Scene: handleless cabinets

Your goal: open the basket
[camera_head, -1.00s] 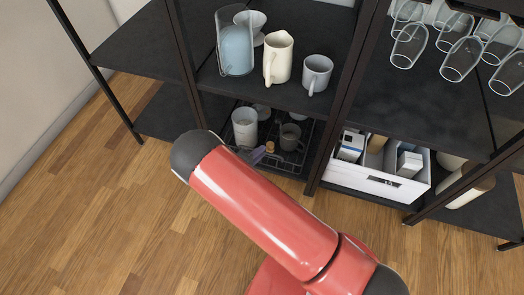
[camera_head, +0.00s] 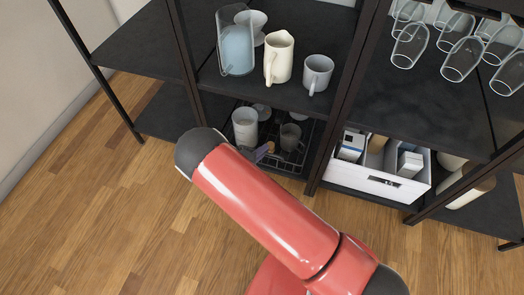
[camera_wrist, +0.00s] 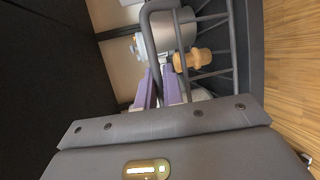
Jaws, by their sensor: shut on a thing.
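The basket (camera_head: 296,164) is a dark wire rack on the lower shelf, with cups and other small items in it. My arm hides part of its front in the head view. In the wrist view, a thick dark rim bar of the basket (camera_wrist: 150,42) runs down between the purple fingers. My gripper (camera_wrist: 161,90) is shut on this bar. In the head view, my gripper (camera_head: 264,151) shows small at the basket's front, partly behind my red arm.
A white box (camera_head: 375,184) with cartons stands right of the basket, beyond a dark upright post. Mugs (camera_head: 279,57) and a pitcher stand on the shelf above. Glasses (camera_head: 410,45) are at upper right. The wooden floor in front is clear.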

